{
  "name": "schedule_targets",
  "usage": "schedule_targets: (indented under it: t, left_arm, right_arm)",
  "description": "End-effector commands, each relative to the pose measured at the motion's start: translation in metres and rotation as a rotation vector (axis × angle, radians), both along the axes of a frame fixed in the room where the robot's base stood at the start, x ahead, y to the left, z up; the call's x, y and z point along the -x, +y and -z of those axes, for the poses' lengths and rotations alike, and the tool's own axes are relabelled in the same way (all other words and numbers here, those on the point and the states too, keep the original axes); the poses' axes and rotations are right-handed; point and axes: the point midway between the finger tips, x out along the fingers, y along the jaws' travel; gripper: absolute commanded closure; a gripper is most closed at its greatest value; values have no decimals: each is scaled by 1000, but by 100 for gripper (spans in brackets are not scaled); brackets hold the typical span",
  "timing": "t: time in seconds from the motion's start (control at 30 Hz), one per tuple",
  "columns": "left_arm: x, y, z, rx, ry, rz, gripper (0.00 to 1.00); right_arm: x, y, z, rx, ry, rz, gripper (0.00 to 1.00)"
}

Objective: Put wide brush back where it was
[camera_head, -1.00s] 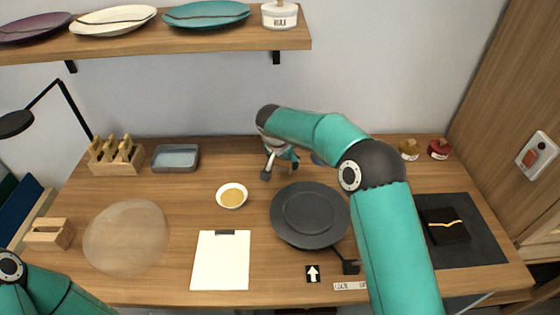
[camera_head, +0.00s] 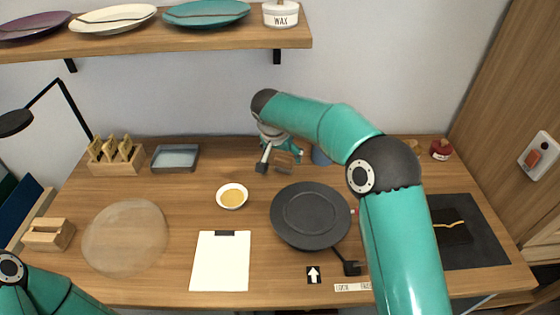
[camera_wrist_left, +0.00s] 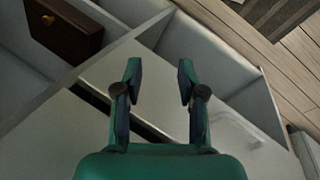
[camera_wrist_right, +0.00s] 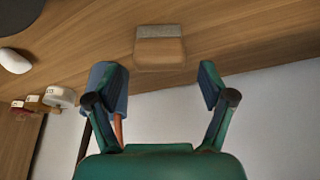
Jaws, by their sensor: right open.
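The wide brush, a wooden block with a grey bristle edge (camera_wrist_right: 160,50), lies on the wooden table in the right wrist view, ahead of the fingertips. In the head view the brush (camera_head: 284,159) shows as a small brown shape at the back of the table, partly hidden by the gripper. My right gripper (camera_head: 281,161) is open around or just behind it; in the right wrist view the fingers (camera_wrist_right: 160,85) are wide apart with nothing between their tips. My left gripper (camera_wrist_left: 158,78) is open and empty, away from the tabletop.
A blue cup (camera_head: 320,157) with a handle in it stands close to the right gripper. A dark round plate (camera_head: 310,215), a bowl of gold (camera_head: 232,197), a grey tray (camera_head: 175,157) and a wooden rack (camera_head: 117,160) stand around. A shelf (camera_head: 160,42) hangs above.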

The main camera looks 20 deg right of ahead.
Motion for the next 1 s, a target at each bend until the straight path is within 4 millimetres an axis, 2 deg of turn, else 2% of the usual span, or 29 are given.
schedule_targets:
  t: [0.2,0.4,1.0]
  left_arm:
    - [0,0,6,0,0,0,60]
    - [0,0,6,0,0,0,60]
    - [0,0,6,0,0,0,60]
  right_arm:
    - [13,11,-41,-1,-3,-1,19]
    - [20,17,-61,-1,-1,-2,19]
    - [21,18,-64,0,0,-1,19]
